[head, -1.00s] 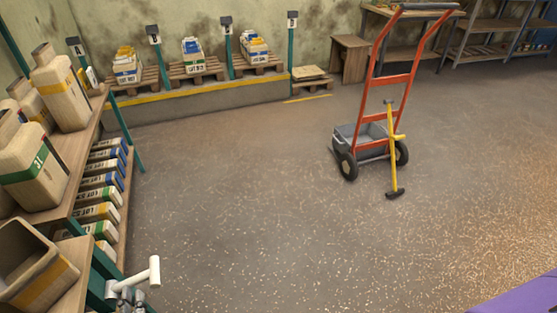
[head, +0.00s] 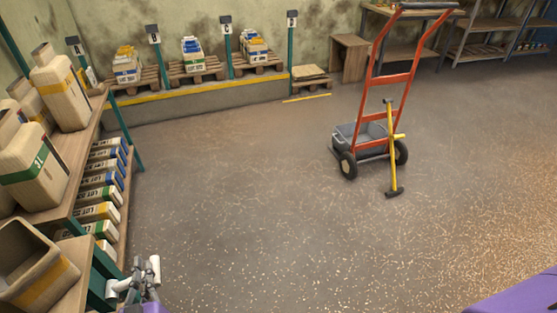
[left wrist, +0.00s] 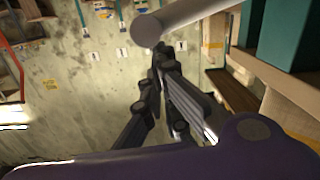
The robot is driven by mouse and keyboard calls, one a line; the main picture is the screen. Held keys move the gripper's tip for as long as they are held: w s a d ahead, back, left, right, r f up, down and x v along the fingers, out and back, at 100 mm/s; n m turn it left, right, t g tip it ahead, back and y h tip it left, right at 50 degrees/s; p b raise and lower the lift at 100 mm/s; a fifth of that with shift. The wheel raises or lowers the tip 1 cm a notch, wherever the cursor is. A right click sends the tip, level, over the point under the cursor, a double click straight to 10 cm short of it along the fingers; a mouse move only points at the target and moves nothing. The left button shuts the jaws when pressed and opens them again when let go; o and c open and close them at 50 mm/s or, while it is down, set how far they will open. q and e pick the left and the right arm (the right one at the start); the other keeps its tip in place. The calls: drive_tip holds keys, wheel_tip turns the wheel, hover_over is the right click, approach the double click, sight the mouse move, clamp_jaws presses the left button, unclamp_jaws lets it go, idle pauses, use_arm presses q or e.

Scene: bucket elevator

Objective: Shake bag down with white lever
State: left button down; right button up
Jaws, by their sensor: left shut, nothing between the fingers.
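The white lever (head: 155,268) is a T-shaped handle at the bottom left of the head view, beside the green frame of the shelf unit. My left gripper (head: 138,264) is shut and empty, and overlaps the lever's stem in that view. In the left wrist view its closed dark fingers (left wrist: 158,50) point up toward a thick pale bar (left wrist: 190,18), which looks like the lever. I cannot tell whether they touch. I cannot make out which thing is the bag. My right gripper is not in view.
A wooden shelf unit (head: 75,185) with beige containers and several lot packs stands at the left, with an open beige bin (head: 62,281) near the lever. An orange hand truck (head: 392,80) stands right of centre. Pallets (head: 195,67) line the back. The middle floor is clear.

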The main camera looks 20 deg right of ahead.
use_arm(q)
drive_tip(key=shift+d+f+m, duration=0.35)
drive_tip(key=shift+f+m, duration=0.05)
drive_tip(key=shift+f, duration=0.15)
wheel_tip(320, 180, down, 8)
drive_tip(key=d+m+b, duration=0.2)
drive_tip(key=m+b, duration=0.1)
drive_tip(key=m, duration=0.1)
drive_tip(key=shift+s+d+m+b, duration=0.15)
drive_tip(key=shift+d+m+b, duration=0.15)
drive_tip(key=shift+b, duration=0.1)
drive_tip(key=shift+s+f, duration=0.1)
